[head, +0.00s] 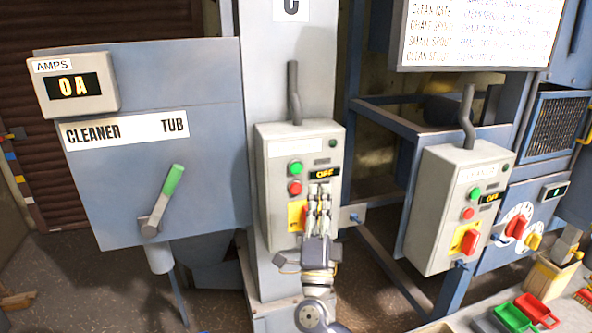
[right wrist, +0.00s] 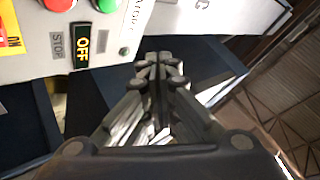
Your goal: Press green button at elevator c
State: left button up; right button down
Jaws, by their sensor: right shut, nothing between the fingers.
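A column marked C (head: 291,9) bears a grey control box (head: 268,205). On the box are a green button (head: 295,168), a red button (head: 295,187) just below it and a display reading OFF (head: 323,174). My right gripper (head: 319,187) is shut and empty in front of the box, its fingertips below and right of the green button in the picture. In the right wrist view, the gripper (right wrist: 160,58) points past the box; the green button (right wrist: 107,4) and red button (right wrist: 61,4) are cut by the top edge. My left gripper is not in view.
A second similar box (head: 440,215) stands at right with its own green button (head: 474,194). A CLEANER TUB panel (head: 90,190) with a green-handled lever (head: 173,180) is at left. A yellow plate with a red switch (head: 294,216) sits beside my gripper. A bench with trays (head: 512,318) is lower right.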

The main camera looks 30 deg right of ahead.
aim_at(296, 168)
jog(key=shift+w+d+b, duration=0.35)
jog(key=shift+w+b, duration=0.25)
jog(key=shift+w, duration=0.85)
jog(key=shift+w+d+b, duration=0.35)
jog(key=shift+w+b, duration=0.3)
jog(key=shift+w, duration=0.75)
jog(key=shift+w+d+b, duration=0.35)
jog(key=shift+w+b, duration=0.25)
jog(key=shift+w, duration=0.85)
jog(key=shift+w, duration=0.4)
jog(key=shift+w+d+b, duration=0.2)
jog(key=shift+w+b, duration=0.25)
jog(key=shift+s, duration=0.1)
jog(key=shift+s+a+p, duration=0.25)
jog(key=shift+s+p, duration=0.25)
jog(key=shift+s, duration=0.25)
